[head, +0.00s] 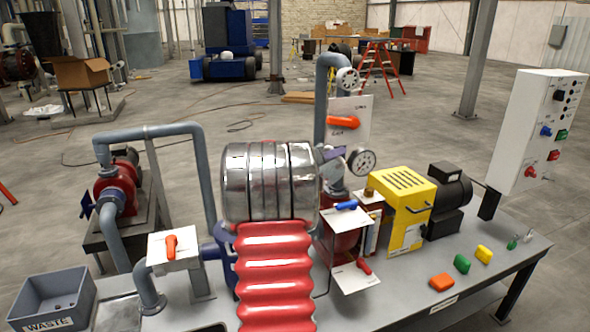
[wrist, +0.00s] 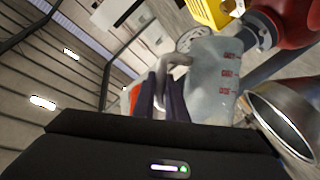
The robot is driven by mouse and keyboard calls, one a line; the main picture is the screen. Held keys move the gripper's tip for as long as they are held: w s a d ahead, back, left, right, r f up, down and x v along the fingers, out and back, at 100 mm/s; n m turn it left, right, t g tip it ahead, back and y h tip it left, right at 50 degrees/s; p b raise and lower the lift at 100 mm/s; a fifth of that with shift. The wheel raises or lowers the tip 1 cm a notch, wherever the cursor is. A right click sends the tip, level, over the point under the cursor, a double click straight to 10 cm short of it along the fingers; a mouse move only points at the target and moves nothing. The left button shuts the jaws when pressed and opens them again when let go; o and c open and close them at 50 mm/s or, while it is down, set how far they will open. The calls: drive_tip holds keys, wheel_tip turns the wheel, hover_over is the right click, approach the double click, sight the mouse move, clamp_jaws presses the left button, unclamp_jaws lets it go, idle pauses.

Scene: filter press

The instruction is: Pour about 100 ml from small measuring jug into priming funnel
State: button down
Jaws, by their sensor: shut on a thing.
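My gripper (wrist: 165,95) is shut on the handle of the small measuring jug (wrist: 212,78) in the wrist view. The jug is translucent grey with red graduation marks. It looks tipped over against the room, but I cannot tell by how much. The level inside and any stream do not show clearly. The priming funnel (wrist: 287,118) is a shiny metal cone with a wide rim, close beside the jug at the right. Whether jug and funnel touch is unclear. In the head view my arm covers most of this area.
A red pump (wrist: 290,20) and yellow guard (head: 402,212) stand close by. A pressure gauge (head: 361,161) and a grey riser pipe (head: 322,95) stand behind. A waste bin (head: 52,300) is at the lower left. Small coloured blocks (head: 462,264) lie at the bench's right.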

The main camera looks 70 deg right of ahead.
idle(0.4)
drive_tip(key=shift+s+m, duration=0.5)
drive_tip(key=shift+m, duration=0.1)
drive_tip(key=shift+s+d+f+t+y, duration=0.1)
drive_tip(key=shift+s+f+t+y, duration=0.1)
drive_tip(key=shift+f+t+y, duration=0.1)
drive_tip(key=s+f+m+t+y, duration=0.2)
drive_tip(key=s+f+m+t, duration=0.1)
drive_tip(key=s+f+m, duration=0.2)
drive_tip(key=shift+s+d+f+p, duration=0.15)
drive_tip(key=shift+d+f+p, duration=0.2)
drive_tip(key=shift+f, duration=0.8)
drive_tip(key=shift+a, duration=0.1)
drive_tip(key=shift+s, duration=0.1)
